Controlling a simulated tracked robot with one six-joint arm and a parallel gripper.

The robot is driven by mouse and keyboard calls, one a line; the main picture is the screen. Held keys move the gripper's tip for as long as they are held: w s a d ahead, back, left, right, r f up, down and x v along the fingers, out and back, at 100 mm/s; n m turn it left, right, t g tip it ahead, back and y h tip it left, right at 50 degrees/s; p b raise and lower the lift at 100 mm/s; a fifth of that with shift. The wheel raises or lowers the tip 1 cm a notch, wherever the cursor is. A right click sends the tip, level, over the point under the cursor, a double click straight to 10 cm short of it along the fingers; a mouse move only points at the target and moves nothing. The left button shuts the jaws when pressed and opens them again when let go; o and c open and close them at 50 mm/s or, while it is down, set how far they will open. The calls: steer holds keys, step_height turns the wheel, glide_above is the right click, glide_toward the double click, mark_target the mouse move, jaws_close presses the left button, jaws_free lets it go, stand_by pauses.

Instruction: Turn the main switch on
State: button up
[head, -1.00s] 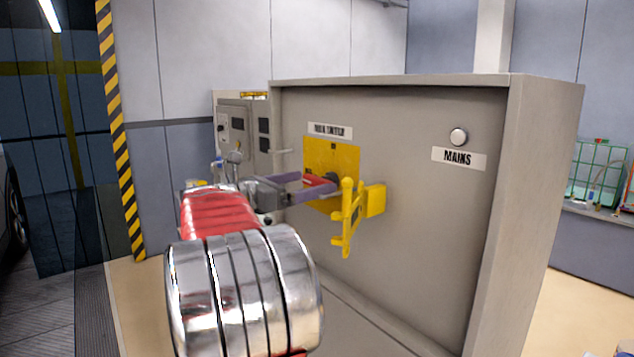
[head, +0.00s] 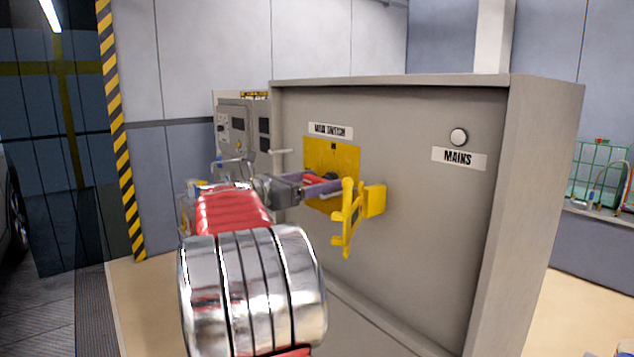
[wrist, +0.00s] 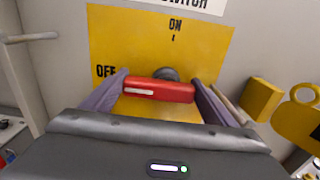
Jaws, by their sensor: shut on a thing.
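The main switch has a yellow plate (head: 347,160) with OFF at its left and ON at its top, seen in the wrist view. Its red handle (wrist: 160,90) lies nearly level there, its white-marked end toward the OFF side. The handle shows only in part in the head view (head: 313,180). My gripper (wrist: 159,84) has its two purple fingers shut on the handle, one at each end. The dark pivot shows just behind the handle.
A yellow hasp-like bracket (head: 350,215) and yellow block (head: 375,200) stick out close to the right of my gripper. A round pale lamp (head: 459,137) sits above the MAINS label (head: 459,158). A grey rod (wrist: 30,38) juts out at the left.

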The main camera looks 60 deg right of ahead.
steer(key=c, duration=0.3)
steer(key=shift+c, duration=0.2)
steer(key=shift+m, duration=0.5)
steer(key=m, duration=0.3)
steer(key=shift+r, duration=0.2)
steer(key=m, duration=0.5)
steer(key=shift+s+a+r, duration=0.1)
steer(key=shift+s+a, duration=0.1)
steer(key=shift+s, duration=0.05)
steer(key=m, duration=0.4)
steer(key=shift+s+a+m, duration=0.1)
steer(key=shift+s+m, duration=0.15)
steer(key=shift+m, duration=0.05)
steer(key=m, duration=0.4)
steer(key=shift+s+a+f, duration=0.1)
steer(key=shift+s+f, duration=0.1)
steer(key=shift+m, duration=0.3)
steer(key=o, duration=1)
